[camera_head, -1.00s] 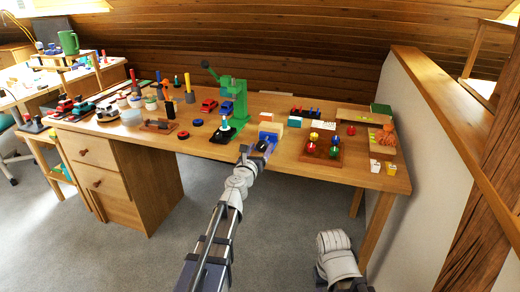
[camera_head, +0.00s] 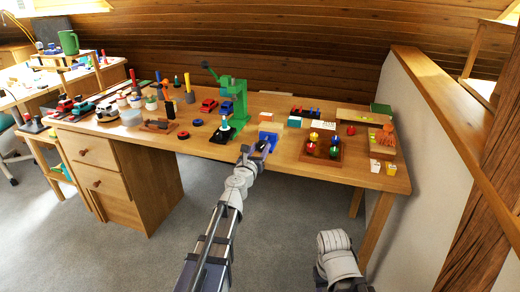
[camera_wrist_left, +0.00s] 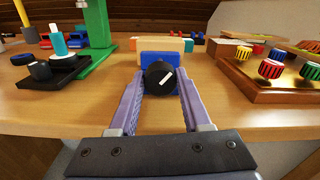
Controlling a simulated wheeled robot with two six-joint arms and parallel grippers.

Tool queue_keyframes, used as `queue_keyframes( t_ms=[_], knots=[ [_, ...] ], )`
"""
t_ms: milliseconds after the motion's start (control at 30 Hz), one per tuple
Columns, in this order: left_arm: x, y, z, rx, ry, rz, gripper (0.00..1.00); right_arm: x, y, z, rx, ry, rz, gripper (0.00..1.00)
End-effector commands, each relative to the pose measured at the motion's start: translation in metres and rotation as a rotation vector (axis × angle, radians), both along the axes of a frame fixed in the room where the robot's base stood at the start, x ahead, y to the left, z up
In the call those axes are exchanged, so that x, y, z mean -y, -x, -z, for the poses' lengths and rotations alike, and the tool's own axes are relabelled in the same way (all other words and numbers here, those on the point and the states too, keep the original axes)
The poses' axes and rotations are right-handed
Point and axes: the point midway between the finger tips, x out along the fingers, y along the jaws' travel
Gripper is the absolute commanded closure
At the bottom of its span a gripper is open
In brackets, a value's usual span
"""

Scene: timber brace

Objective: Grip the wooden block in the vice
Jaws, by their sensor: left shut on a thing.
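The blue vice (camera_head: 268,136) stands near the front edge of the workbench. It is also in the left wrist view (camera_wrist_left: 148,58), straight ahead. The pale wooden block (camera_head: 269,127) is at the vice; in the left wrist view (camera_wrist_left: 161,44) its top shows behind the front blue jaw. Whether the jaws touch it, I cannot tell. A round black knob (camera_wrist_left: 160,78) with a white mark is on the front of the vice. My left gripper (camera_head: 256,147) is shut on this knob, one finger on each side. My right gripper is not in view; only part of that arm shows.
A green press (camera_head: 232,100) stands left of the vice, with a black base before it. A brown tray (camera_head: 322,149) with coloured knobs lies to the right. A white and teal block (camera_head: 295,121) is behind the vice. The bench front between these is clear.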

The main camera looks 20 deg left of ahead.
Motion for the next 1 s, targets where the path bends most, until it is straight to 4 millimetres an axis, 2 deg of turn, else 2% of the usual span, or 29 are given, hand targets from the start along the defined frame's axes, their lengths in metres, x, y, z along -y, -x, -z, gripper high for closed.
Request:
queue_keyframes(
  t_ms=[267,1000],
  knots=[
    [0.0008,0.0,0.0,0.006,-0.187,0.0,1.0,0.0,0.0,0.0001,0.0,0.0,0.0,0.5],
    [0.003,0.0002,0.001,0.029,-0.851,0.0,1.0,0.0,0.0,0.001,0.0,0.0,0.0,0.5]
  ],
)
